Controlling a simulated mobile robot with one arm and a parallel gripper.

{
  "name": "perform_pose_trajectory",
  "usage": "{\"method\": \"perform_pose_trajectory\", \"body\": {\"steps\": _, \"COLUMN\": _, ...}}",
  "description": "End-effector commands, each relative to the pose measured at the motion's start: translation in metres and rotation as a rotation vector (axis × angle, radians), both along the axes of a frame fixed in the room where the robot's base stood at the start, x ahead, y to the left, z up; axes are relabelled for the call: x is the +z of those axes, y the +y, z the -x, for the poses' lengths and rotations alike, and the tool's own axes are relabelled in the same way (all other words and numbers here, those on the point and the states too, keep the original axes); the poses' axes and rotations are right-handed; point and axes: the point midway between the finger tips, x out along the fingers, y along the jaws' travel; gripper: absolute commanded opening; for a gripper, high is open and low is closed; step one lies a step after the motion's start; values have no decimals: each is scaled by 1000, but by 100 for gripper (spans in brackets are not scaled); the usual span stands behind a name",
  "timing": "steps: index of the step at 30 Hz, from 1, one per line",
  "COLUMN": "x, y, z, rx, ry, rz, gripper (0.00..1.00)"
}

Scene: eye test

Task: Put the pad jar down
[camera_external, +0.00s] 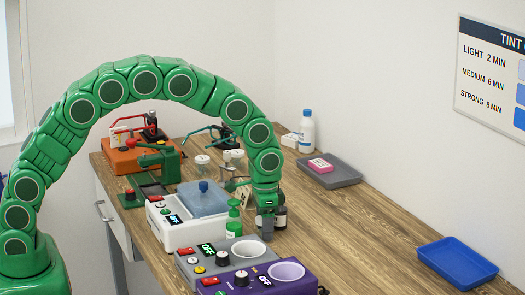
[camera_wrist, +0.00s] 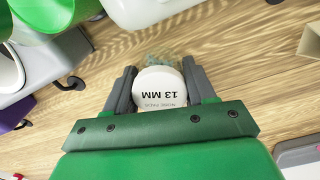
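The pad jar (camera_wrist: 161,88) has a round white lid marked "13 MM" and "NOSE PADS". In the wrist view it sits between the two dark grey fingers of my gripper (camera_wrist: 161,85), which press against its sides. A little of its clear body with pale bluish contents shows past the lid. The held jar cannot be made out there. I cannot tell how high it is above the table.
Devices with grey (camera_external: 216,262) and purple (camera_external: 238,284) bodies are in front. A blue tray (camera_external: 457,262) lies right; a grey tray (camera_external: 343,178) lies behind. Bare table lies between.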

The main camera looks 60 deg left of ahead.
Motion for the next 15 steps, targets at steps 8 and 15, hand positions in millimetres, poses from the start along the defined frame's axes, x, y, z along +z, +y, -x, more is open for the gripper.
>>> {"method": "perform_pose_trajectory", "body": {"steps": 8, "x": 0, "y": 0, "z": 0, "rx": 0, "ry": 0, "rz": 0, "gripper": 77}}
{"method": "perform_pose_trajectory", "body": {"steps": 15, "x": 5, "y": 0, "z": 0, "rx": 0, "ry": -1, "rz": 0, "gripper": 77}}
